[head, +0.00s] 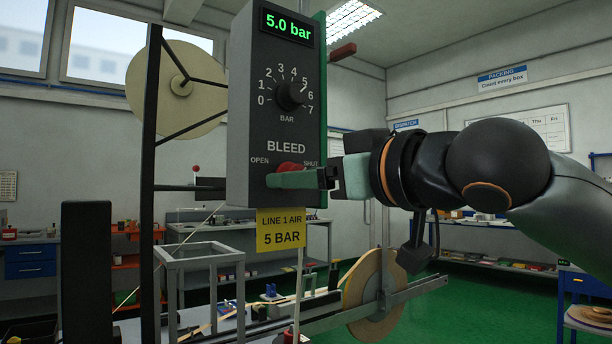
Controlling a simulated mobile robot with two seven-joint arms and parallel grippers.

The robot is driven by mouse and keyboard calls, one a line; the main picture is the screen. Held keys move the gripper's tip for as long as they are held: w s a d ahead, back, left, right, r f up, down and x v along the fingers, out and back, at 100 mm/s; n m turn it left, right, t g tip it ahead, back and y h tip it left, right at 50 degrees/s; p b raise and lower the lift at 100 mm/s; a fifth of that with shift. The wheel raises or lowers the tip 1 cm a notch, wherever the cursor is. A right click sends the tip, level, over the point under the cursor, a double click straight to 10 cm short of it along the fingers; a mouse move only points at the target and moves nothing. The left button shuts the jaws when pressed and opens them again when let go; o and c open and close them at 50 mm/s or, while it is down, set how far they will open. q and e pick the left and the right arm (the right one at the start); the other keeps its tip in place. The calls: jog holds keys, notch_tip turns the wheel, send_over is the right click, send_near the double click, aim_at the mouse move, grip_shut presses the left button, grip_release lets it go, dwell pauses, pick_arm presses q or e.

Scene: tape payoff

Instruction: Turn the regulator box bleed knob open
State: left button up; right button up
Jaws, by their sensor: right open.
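The grey regulator box (248,110) hangs upright at the centre of the head view. Its green display (289,28) reads 5.0 bar, above a black dial knob (291,96) with a scale from 0 to 7. Below the word BLEED is the red bleed knob (291,166), between the labels OPEN on the left and SHUT on the right. My right gripper (288,179) comes in from the right, with its pale green fingers in front of the knob. It is open. The fingers hide the knob's lower part, so I cannot tell its exact turn or whether they touch it. My left gripper is out of view.
A yellow tag (281,230) reading LINE 1 AIR 5 BAR hangs under the box. A large tape reel (177,88) is on a black post behind left, and another reel (374,295) stands lower right. Benches line the walls; green floor (480,305) is open at right.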

jog(key=shift+c, duration=0.3)
grip_shut()
dwell(0.3)
